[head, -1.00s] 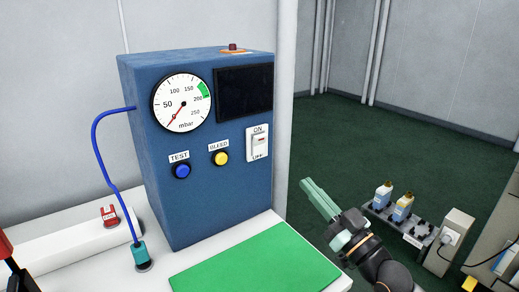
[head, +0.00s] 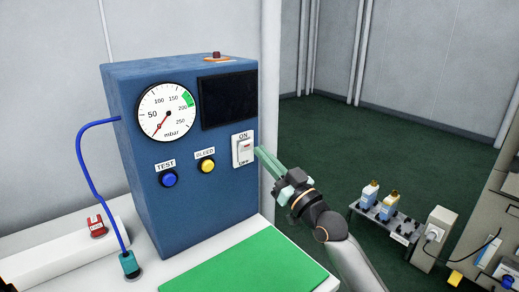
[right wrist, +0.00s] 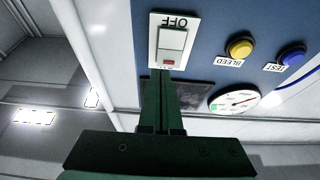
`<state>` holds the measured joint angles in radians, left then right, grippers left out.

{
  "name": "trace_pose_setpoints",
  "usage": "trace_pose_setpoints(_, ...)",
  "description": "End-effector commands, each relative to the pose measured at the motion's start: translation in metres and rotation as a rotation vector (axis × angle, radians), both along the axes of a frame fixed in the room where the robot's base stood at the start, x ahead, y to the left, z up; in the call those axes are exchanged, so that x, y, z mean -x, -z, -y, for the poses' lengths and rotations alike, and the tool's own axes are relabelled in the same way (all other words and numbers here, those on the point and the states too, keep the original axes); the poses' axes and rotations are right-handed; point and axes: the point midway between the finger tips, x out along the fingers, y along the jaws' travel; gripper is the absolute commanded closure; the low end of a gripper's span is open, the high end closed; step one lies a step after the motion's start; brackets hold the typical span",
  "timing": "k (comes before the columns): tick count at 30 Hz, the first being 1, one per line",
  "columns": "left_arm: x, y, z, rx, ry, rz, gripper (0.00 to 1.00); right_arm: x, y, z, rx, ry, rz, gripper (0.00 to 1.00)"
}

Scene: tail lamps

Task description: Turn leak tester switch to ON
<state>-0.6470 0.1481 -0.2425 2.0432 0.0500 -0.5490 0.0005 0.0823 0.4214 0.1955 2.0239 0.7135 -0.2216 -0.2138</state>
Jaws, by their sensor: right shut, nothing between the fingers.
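The leak tester (head: 205,220) is a blue box on a white bench, with a gauge, a dark screen and buttons on its front. Its white switch (head: 244,149) is at the right of the front, with ON above and OFF below. In the right wrist view the switch (right wrist: 172,45) appears upside down, its red mark near my fingertips. My right gripper (head: 262,152) is shut and empty, its green fingers pointing at the switch from the right. The fingertips (right wrist: 163,78) are close to the ON end; I cannot tell whether they touch. My left gripper is not in view.
The blue TEST button (head: 169,179) and yellow BLEED button (head: 208,166) sit left of the switch. The gauge (head: 167,112) needle points low. A blue hose (head: 82,165) runs down the left side. A green mat (head: 245,265) lies in front.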

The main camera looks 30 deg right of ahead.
Motion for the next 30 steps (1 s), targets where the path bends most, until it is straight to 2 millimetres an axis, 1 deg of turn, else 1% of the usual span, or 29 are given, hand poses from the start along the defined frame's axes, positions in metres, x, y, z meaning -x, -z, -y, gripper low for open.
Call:
trace_pose_setpoints(3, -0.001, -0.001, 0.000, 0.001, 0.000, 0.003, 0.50, -0.011, -0.005, 0.000, 0.000, 0.001, 0.001, 1.00)
trace_pose_setpoints(7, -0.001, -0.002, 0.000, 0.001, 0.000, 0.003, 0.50, -0.017, -0.007, -0.001, 0.000, 0.000, 0.001, 1.00)
trace_pose_setpoints(20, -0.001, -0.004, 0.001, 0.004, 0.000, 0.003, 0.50, -0.019, -0.008, -0.001, 0.000, 0.000, -0.002, 1.00)
trace_pose_setpoints(23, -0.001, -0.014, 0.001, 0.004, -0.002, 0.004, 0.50, -0.021, -0.012, -0.001, 0.002, 0.000, -0.017, 1.00)
trace_pose_setpoints(27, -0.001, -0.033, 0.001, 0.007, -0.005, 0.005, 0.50, -0.024, -0.018, -0.002, 0.006, 0.000, -0.062, 1.00)
trace_pose_setpoints(30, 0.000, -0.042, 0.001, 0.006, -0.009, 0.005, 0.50, -0.027, -0.021, -0.002, 0.008, 0.000, -0.095, 1.00)
